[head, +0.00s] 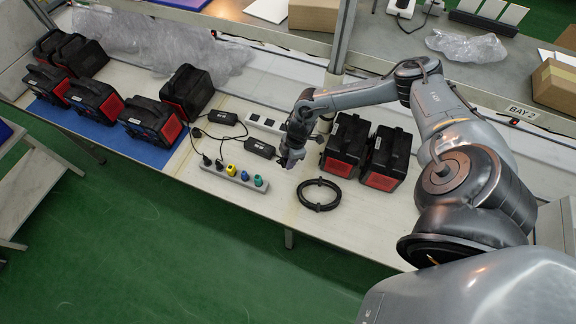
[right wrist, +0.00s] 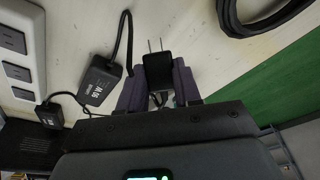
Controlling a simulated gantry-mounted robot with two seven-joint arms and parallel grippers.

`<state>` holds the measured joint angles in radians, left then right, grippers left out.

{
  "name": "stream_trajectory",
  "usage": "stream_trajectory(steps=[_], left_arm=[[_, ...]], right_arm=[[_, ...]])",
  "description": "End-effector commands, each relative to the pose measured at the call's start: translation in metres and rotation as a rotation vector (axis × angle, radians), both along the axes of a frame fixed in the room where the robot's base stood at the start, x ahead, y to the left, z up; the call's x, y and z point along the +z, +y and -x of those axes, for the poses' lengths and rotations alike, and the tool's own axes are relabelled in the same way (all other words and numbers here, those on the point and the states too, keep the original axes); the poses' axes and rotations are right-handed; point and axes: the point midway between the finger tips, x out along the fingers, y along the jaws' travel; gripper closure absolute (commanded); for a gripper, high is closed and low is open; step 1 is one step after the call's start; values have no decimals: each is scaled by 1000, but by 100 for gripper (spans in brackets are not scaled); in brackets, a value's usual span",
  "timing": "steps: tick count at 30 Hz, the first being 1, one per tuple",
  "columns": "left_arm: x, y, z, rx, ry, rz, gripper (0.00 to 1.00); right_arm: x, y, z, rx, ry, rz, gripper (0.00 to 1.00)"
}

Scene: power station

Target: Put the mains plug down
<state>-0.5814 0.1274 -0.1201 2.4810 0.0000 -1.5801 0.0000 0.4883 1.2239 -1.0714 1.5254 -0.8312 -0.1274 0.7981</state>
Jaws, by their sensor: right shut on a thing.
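The mains plug (right wrist: 158,70) is a small black block with two metal prongs, seen in the right wrist view. My right gripper (right wrist: 158,88) is shut on it, one purple-grey finger pad on each side. The prongs point away from the gripper, with the pale bench top behind them; the gap to the bench cannot be judged. In the head view my right gripper (head: 291,160) is over the bench, right of the grey power strip (head: 235,179). The plug cannot be made out there. My left gripper is not in view.
Black adapters (head: 260,147) with cables lie left of my gripper, near a white socket block (head: 265,123). A coiled black cable (head: 319,195) lies to the right front. Two black-and-red power stations (head: 345,147) stand close right. Bare bench (head: 285,205) lies in front.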

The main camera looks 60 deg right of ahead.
Motion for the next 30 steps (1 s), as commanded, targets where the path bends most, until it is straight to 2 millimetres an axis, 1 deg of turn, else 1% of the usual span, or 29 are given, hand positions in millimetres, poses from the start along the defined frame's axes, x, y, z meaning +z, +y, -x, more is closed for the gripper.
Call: stream_trajectory(steps=[5,8,12,14,23,30], left_arm=[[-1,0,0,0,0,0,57],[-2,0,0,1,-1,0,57],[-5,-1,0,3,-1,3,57],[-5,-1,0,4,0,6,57],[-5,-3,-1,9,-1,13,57],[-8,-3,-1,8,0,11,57]], right_arm=[[-10,0,0,0,1,-1,100],[-19,0,0,0,1,-1,100],[-37,1,0,-1,1,-1,100],[-41,0,-1,0,0,0,100],[-43,0,-1,1,-1,1,100],[-51,0,0,0,0,0,100]])
